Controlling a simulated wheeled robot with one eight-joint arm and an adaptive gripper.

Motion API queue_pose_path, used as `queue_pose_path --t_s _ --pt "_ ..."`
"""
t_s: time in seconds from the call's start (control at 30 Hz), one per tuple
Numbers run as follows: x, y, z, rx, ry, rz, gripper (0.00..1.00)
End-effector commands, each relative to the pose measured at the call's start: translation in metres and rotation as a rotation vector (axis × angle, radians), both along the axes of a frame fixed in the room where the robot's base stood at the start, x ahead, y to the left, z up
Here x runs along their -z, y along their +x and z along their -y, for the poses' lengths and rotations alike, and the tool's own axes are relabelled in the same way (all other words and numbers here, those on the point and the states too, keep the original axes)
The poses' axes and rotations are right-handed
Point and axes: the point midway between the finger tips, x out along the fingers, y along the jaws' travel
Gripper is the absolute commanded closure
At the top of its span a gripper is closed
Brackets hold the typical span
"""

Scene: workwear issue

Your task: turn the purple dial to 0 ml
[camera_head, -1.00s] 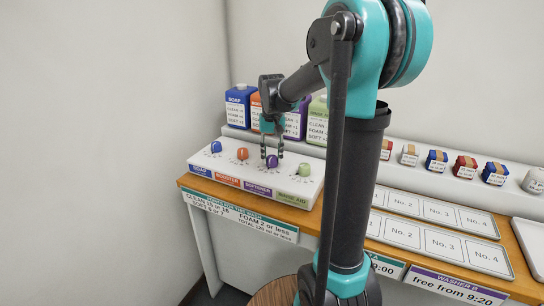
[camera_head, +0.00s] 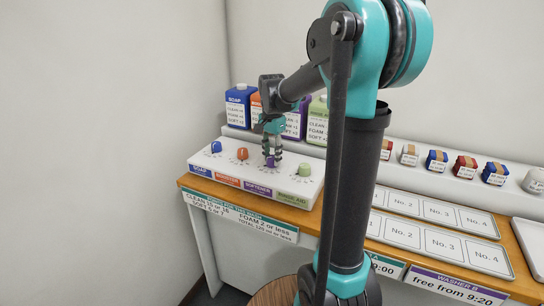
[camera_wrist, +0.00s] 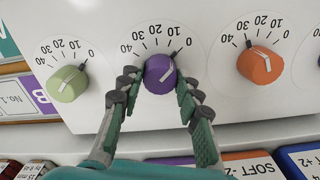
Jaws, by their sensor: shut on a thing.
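The purple dial (camera_head: 270,162) sits on the white dosing panel (camera_head: 228,170), third from the left in the head view. In the wrist view the purple dial (camera_wrist: 159,72) lies between the two fingertips of my gripper (camera_wrist: 158,86). My gripper (camera_head: 271,156) points down and is shut on the dial, one finger on each side. The 0 to 40 scale is visible above the dial.
An orange dial (camera_wrist: 260,65) and a green dial (camera_wrist: 68,84) flank the purple one. A blue dial (camera_head: 216,147) is at the panel's left end. Bottles, including a blue soap bottle (camera_head: 238,106), stand on the ledge behind. Numbered trays (camera_head: 437,243) lie to the right.

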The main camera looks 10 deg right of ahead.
Motion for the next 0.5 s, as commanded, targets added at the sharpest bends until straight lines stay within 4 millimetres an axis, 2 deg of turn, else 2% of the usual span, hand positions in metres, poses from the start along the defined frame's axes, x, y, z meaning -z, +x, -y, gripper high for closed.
queue_pose_path --t_s 0.5 --pt "-0.0004 0.0008 0.0003 0.084 0.000 0.001 0.95"
